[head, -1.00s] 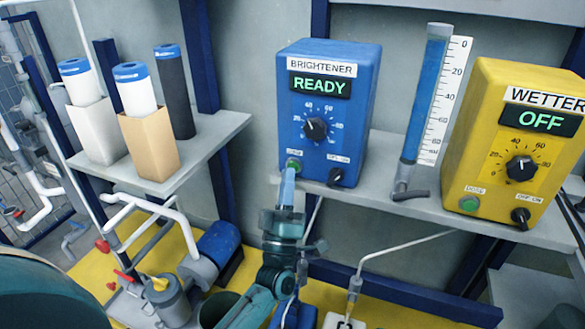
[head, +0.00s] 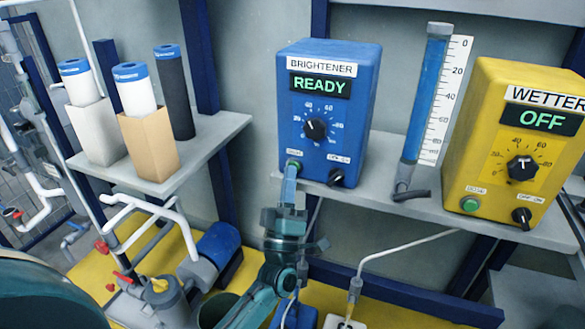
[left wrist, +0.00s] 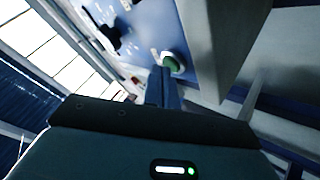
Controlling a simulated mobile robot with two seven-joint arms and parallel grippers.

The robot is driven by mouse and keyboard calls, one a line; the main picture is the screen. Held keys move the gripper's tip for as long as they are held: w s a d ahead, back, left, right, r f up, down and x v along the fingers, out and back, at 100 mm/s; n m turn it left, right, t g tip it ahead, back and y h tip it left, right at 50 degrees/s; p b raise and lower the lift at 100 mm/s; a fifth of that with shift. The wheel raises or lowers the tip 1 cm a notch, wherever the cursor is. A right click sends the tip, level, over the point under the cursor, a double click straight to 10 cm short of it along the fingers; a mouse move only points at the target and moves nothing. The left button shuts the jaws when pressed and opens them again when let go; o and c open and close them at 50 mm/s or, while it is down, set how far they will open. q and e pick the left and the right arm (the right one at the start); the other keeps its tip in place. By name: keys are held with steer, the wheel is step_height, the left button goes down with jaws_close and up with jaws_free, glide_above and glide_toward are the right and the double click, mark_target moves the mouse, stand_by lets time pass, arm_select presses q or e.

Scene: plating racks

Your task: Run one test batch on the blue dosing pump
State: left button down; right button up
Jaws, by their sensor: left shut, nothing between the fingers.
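The blue dosing pump (head: 330,110) stands on a grey shelf, labelled BRIGHTENER, its display (head: 319,86) reading READY. Its black dial (head: 315,130) is at the middle of the face, with a black on/off knob (head: 337,176) at lower right. Its green button (head: 293,166) is at lower left. My left gripper (head: 291,174) is shut and empty, its fingertips at or just below the green button; contact cannot be told. In the left wrist view the fingers (left wrist: 158,85) point up close beside the green button (left wrist: 173,62). My right gripper is not in view.
A yellow WETTER pump (head: 515,140) reading OFF stands at right. A blue-filled measuring cylinder (head: 425,100) with a scale stands between the pumps. Filter cartridges (head: 135,90) and boxes stand on the left shelf (head: 215,135). Pipes and a blue motor (head: 218,243) are below.

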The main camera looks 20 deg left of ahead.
arm_select(q)
steer(key=shift+w, duration=0.2)
steer(key=shift+s, duration=0.1)
stand_by(0.4)
steer(key=shift+s+p, duration=0.4)
steer(key=shift+s, duration=0.45)
steer(key=s+p, duration=0.2)
steer(key=s, duration=0.3)
steer(key=shift+d, duration=0.2)
stand_by(0.4)
